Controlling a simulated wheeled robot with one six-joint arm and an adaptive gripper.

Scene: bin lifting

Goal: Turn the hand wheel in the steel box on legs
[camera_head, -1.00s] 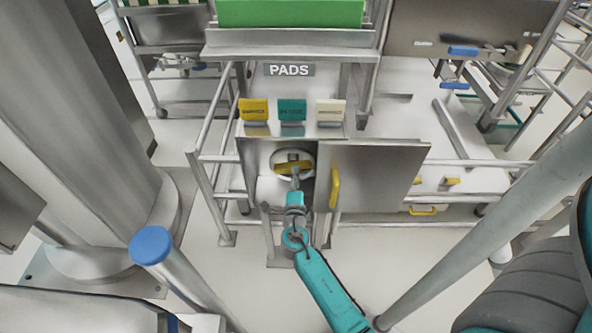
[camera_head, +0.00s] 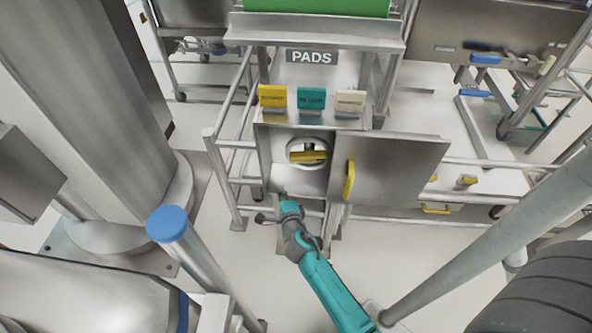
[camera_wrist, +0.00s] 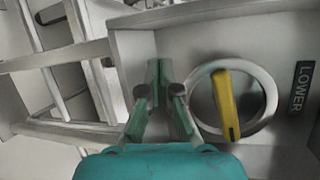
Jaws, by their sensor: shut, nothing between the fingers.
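The hand wheel is a pale ring with a yellow crossbar (camera_head: 308,157), set inside the open steel box (camera_head: 264,160). The crossbar lies nearly level in the head view. In the wrist view the yellow bar (camera_wrist: 227,103) runs up and down across the ring, to the right of my fingers. My gripper (camera_wrist: 160,68) is shut and empty, beside the wheel and apart from it. In the head view my gripper (camera_head: 283,197) is small, below and left of the wheel, near the box's lower edge. A "LOWER" label (camera_wrist: 301,87) is right of the wheel.
The box door (camera_head: 395,180) with a yellow handle (camera_head: 349,180) stands open to the right. Yellow, teal and cream tabs (camera_head: 311,98) stand above the box. Steel rails (camera_head: 222,180) are to its left. A blue-capped post (camera_head: 168,224) stands front left.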

